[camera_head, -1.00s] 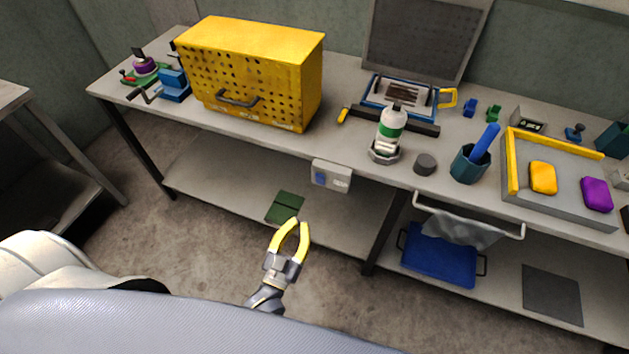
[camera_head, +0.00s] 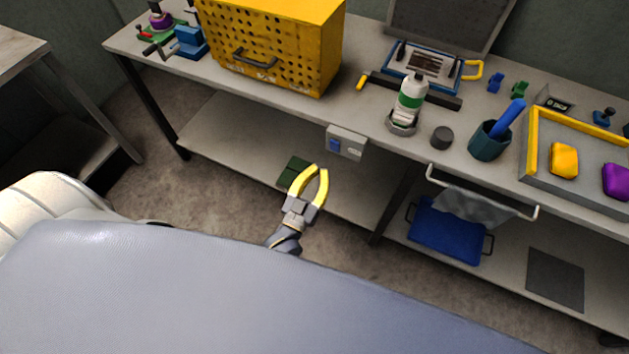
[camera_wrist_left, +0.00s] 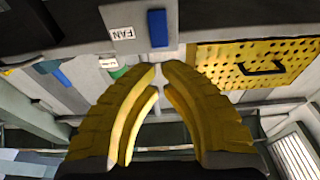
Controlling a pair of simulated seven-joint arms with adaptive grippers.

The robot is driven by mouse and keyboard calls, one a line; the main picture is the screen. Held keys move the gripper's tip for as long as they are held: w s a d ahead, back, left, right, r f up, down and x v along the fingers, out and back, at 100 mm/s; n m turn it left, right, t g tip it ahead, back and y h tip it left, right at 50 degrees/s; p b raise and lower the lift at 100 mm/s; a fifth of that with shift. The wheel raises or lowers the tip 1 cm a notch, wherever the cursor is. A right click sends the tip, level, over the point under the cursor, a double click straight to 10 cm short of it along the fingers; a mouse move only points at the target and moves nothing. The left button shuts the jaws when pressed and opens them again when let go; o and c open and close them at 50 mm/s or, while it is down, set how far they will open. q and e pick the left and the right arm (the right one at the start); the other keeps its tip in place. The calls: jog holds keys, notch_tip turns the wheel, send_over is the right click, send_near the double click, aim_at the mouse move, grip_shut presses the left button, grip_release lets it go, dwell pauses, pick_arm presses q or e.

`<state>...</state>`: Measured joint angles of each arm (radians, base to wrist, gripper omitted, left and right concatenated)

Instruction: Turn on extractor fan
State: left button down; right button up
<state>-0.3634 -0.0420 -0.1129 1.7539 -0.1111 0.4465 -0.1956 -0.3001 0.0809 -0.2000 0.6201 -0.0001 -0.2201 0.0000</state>
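The fan switch box (camera_head: 352,146) is a small pale box under the bench's front edge. It carries a blue rocker (camera_head: 335,144) on its left side. In the left wrist view the blue rocker (camera_wrist_left: 158,28) shows beside a white label reading FAN (camera_wrist_left: 123,33). My left gripper (camera_head: 318,167) has yellow fingers and is below and left of the box, apart from it. In the left wrist view its fingertips (camera_wrist_left: 161,68) are nearly together with a narrow gap, holding nothing, and they point toward the rocker. My right gripper is out of view.
The workbench (camera_head: 300,112) holds a yellow perforated cabinet (camera_head: 270,45), a bottle (camera_head: 410,98), a blue-handled tool in a cup (camera_head: 489,142) and a tray (camera_head: 585,190). A rail with a grey cloth (camera_head: 475,205) hangs right of the box. The lower shelf (camera_head: 235,140) lies behind the gripper.

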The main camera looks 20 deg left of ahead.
aim_at(336, 137)
pick_arm(q)
jog(key=x, duration=0.8)
jog(key=shift+w, duration=0.25)
jog(key=shift+w+r, duration=0.2)
jog(key=shift+w, duration=0.3)
jog(key=shift+s, duration=0.15)
jog(key=s+r, duration=0.3)
jog(key=s, duration=1)
jog(key=shift+s+a, duration=0.2)
jog(key=shift+a, duration=0.25)
